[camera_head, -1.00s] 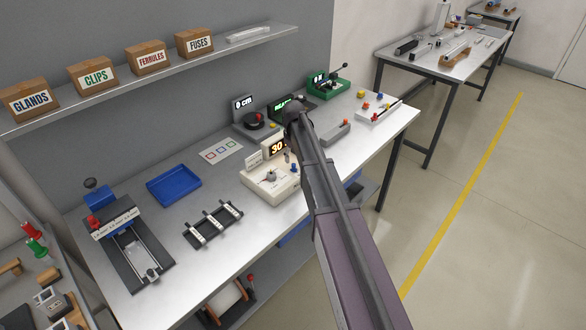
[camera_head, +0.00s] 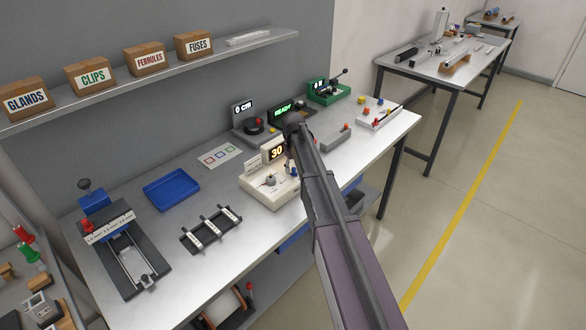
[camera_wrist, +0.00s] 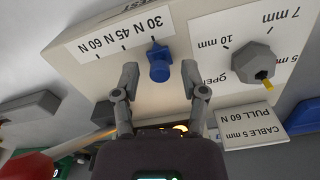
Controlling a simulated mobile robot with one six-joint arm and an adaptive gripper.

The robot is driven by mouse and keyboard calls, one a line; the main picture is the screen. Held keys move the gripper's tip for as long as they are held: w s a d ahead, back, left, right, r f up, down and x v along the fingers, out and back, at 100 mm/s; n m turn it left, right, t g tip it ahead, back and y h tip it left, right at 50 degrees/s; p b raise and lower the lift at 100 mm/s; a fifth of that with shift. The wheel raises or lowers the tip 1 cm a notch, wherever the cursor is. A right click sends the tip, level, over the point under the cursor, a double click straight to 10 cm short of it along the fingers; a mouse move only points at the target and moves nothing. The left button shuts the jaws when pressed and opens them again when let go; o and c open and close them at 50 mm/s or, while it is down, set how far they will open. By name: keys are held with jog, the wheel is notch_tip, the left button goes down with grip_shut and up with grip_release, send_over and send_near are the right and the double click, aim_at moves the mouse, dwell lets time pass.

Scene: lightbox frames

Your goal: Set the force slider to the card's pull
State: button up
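The blue force slider knob (camera_wrist: 160,62) stands at the 30 N end of the scale strip (camera_wrist: 108,44), which also carries 45 and 60 N; the wrist view shows it upside down. The card (camera_wrist: 252,125) reads "CABLE 5 mm PULL 60 N". My gripper (camera_wrist: 160,80) is open, its fingertips on either side of the knob and apart from it. The cream tester (camera_head: 262,196) shows 30 on its display (camera_head: 277,152) in the head view, where my arm hides most of the gripper.
A grey dial (camera_wrist: 254,63) with a yellow mark sits beside the slider. On the bench are a blue tray (camera_head: 171,190), a black rack (camera_head: 211,230) and a clamp fixture (camera_head: 124,255). A green READY display (camera_head: 284,112) stands behind my arm.

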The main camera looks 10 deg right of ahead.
grip_shut()
jog(key=shift+w+d, duration=0.5)
jog(key=shift+d, duration=0.2)
jog(key=shift+w+d, duration=0.5)
jog(key=shift+d, duration=0.15)
jog(key=shift+a, duration=0.1)
jog(key=shift+o, duration=1.2)
grip_release()
jog(key=shift+s, duration=0.1)
